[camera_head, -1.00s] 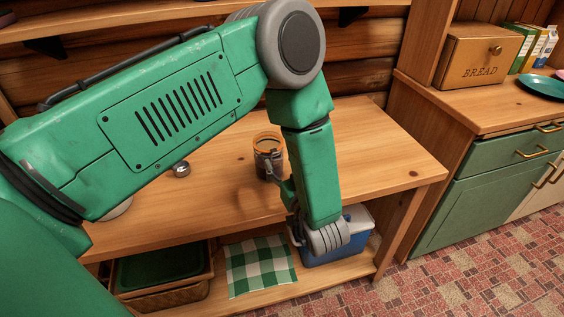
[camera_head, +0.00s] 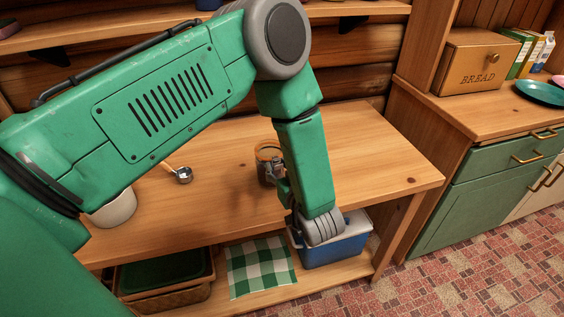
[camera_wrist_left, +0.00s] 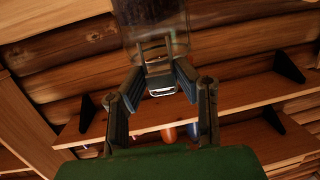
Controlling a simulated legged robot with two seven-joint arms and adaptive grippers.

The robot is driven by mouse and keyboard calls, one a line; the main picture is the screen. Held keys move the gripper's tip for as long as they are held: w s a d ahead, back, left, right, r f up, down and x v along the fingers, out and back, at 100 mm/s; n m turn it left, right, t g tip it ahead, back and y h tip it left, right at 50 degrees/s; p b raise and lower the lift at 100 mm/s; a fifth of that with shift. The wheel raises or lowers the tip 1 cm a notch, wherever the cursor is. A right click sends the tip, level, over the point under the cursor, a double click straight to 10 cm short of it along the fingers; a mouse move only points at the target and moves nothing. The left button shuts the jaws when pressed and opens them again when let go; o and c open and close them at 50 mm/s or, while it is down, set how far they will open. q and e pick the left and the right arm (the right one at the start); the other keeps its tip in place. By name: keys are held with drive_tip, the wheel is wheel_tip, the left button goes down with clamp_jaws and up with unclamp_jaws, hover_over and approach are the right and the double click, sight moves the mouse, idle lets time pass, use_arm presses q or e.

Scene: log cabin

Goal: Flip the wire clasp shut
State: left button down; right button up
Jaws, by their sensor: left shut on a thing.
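A glass jar (camera_head: 266,172) with an orange ring (camera_head: 266,146) at its top stands upright on the wooden table, partly hidden behind my left forearm. In the left wrist view the clear jar (camera_wrist_left: 150,18) is at the top. The metal wire clasp (camera_wrist_left: 153,47) shows against its side, between my fingertips. My left gripper (camera_wrist_left: 160,72) is shut on the wire clasp at the jar's near right side. In the head view the left gripper (camera_head: 282,184) is small and partly hidden by its wrist. Whether the lid is fully seated cannot be told. My right gripper is not in view.
A measuring scoop (camera_head: 183,174) and a white bowl (camera_head: 115,210) are on the table (camera_head: 370,165), left of the jar. A blue-and-white cooler (camera_head: 345,245), checked cloth (camera_head: 260,265) and basket (camera_head: 165,295) are on the lower shelf. The table's right side is clear.

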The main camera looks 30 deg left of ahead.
use_arm(q)
drive_tip(key=shift+a+r, duration=0.1)
drive_tip(key=shift+r, duration=0.1)
drive_tip(key=shift+w+f+h, duration=0.1)
drive_tip(key=shift+f+h, duration=0.1)
drive_tip(key=shift+h, duration=0.1)
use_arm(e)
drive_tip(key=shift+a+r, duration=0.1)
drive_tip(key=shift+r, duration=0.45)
use_arm(q)
drive_tip(key=c, duration=1.3)
unclamp_jaws()
drive_tip(key=shift+d, duration=0.25)
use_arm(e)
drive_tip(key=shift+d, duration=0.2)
